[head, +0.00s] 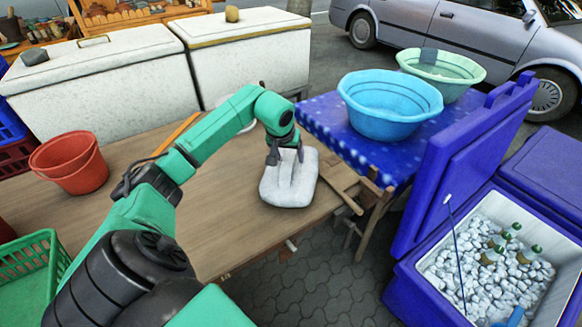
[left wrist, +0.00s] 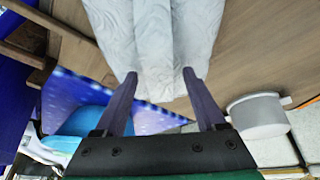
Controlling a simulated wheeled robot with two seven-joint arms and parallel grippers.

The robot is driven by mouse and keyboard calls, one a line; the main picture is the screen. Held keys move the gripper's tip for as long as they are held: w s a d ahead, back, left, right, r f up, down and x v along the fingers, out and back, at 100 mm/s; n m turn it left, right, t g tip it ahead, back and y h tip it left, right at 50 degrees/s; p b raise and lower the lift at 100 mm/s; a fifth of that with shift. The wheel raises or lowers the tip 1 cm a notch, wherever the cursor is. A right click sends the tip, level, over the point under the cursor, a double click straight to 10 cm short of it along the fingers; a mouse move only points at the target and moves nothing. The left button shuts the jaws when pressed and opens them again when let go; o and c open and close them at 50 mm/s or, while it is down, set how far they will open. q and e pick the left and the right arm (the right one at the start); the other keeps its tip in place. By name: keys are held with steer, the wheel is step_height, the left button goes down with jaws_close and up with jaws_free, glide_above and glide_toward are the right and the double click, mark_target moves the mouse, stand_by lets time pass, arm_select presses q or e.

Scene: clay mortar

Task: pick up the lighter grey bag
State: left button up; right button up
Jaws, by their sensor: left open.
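A light grey, almost white bag (head: 289,180) lies on the wooden table near its right end. My left gripper (head: 287,157) is over the far part of the bag, with its fingers pointing down at it. In the left wrist view the bag (left wrist: 160,45) fills the top middle, and the open fingers of the left gripper (left wrist: 162,85) reach to its edge, one on each side of a fold. I cannot tell whether the fingers touch the bag. My right gripper is not in view. No second, darker bag is clearly seen.
The wooden table (head: 235,225) has free room left of the bag. A red bucket (head: 70,165) stands at its left. A light blue basin (head: 388,105) sits on a blue table at the right. An open blue cooler (head: 400,268) with ice and bottles stands front right.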

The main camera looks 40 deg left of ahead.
arm_select(q)
jaws_close()
stand_by(1.5)
